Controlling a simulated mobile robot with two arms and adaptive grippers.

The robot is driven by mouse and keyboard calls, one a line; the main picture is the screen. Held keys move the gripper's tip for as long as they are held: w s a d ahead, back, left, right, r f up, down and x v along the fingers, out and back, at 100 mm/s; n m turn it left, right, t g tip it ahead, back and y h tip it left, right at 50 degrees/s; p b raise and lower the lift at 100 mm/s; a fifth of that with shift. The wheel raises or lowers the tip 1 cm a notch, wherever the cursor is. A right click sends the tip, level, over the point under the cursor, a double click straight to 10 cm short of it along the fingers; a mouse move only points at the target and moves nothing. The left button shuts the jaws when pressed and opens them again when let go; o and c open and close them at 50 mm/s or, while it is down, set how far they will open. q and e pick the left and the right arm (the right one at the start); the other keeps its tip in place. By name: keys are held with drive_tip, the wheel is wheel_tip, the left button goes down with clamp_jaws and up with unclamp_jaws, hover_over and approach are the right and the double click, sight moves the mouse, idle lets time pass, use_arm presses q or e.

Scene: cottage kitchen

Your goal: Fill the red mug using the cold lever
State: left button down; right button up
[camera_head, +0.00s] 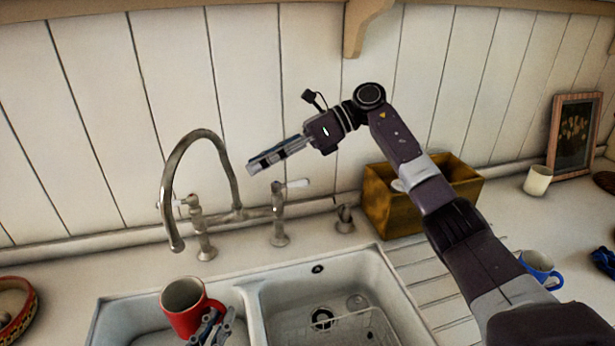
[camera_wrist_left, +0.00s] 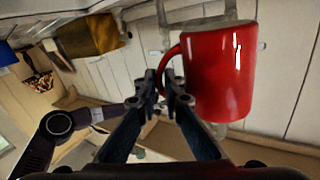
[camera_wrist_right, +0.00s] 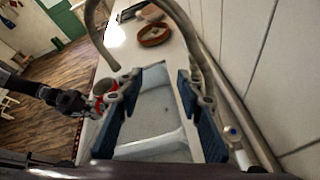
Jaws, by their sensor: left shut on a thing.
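The red mug (camera_head: 184,313) is upright over the left sink basin, below the spout end of the curved tap (camera_head: 176,244). My left gripper (camera_head: 211,327) is shut on its handle, which also shows in the left wrist view (camera_wrist_left: 170,62). No water stream shows. The right lever (camera_head: 294,184) has a white handle; a blue mark shows on a tap lever (camera_wrist_right: 233,131) in the right wrist view. The left lever (camera_head: 188,201) is partly behind the spout. My right gripper (camera_head: 252,167) is open and empty, above and left of the right lever.
The right sink basin (camera_head: 276,300) holds a wire rack. A round red-rimmed bowl (camera_head: 32,303) is at far left. The wall is close behind the tap.

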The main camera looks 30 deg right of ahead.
drive_tip(key=w+d+n+h, duration=0.2)
drive_tip(key=d+h, duration=0.2)
drive_tip(key=d, duration=0.2)
drive_tip(key=n+h, duration=0.2)
drive_tip(key=h, duration=0.3)
approach(306, 180)
drive_tip(key=x, duration=0.8)
drive_tip(key=shift+w+f+t, duration=0.15)
drive_tip(key=shift+f+t, duration=0.15)
drive_tip(key=shift+a, duration=0.1)
drive_tip(key=shift+c, duration=0.7)
clamp_jaws()
